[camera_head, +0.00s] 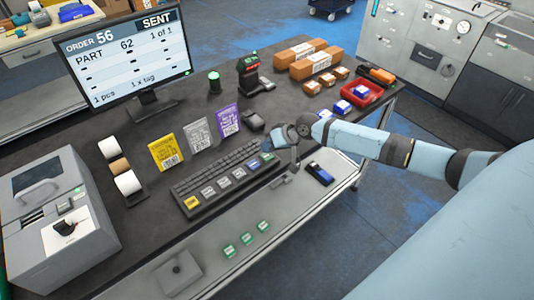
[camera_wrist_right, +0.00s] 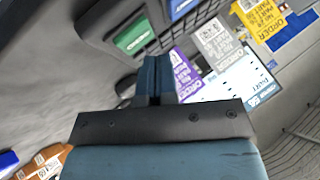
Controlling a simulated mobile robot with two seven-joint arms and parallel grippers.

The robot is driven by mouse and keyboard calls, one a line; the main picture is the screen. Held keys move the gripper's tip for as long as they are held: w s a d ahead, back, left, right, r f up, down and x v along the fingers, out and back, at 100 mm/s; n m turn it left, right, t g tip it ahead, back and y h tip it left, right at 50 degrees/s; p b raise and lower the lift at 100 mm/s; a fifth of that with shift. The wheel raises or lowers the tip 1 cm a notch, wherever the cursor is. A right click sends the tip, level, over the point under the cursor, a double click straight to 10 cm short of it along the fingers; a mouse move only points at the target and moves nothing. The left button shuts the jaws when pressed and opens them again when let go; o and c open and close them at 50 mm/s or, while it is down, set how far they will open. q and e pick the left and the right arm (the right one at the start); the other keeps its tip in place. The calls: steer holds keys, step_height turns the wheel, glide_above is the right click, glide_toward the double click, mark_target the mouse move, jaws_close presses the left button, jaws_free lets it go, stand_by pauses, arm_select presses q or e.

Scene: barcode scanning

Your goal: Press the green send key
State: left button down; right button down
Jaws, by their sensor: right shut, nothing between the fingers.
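The green send key (camera_head: 267,157) is at the right end of the row of large keys on the dark keyboard (camera_head: 213,168). In the right wrist view the green key (camera_wrist_right: 133,36) lies just beyond my fingertips. My right gripper (camera_head: 294,164) points down just right of the green key in the head view. Its fingers are together and empty, as the right wrist view (camera_wrist_right: 158,62) also shows. I cannot tell the height gap between fingertips and key. The monitor (camera_head: 128,55) reads "SENT", order 56, part 62, 1 of 1. My left gripper is out of view.
Yellow, grey and purple cards (camera_head: 198,137) stand behind the keyboard. A blue-and-black device (camera_head: 320,173) lies right of my gripper. A grey printer (camera_head: 60,225) stands at left; a red tray (camera_head: 362,95) and boxes (camera_head: 315,60) are at the back right.

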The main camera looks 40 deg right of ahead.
mark_target(268, 155)
step_height(268, 155, up, 5)
steer(key=p, duration=0.4)
steer(key=shift+r+p, duration=0.1)
steer(key=shift+p, duration=0.2)
stand_by(0.6)
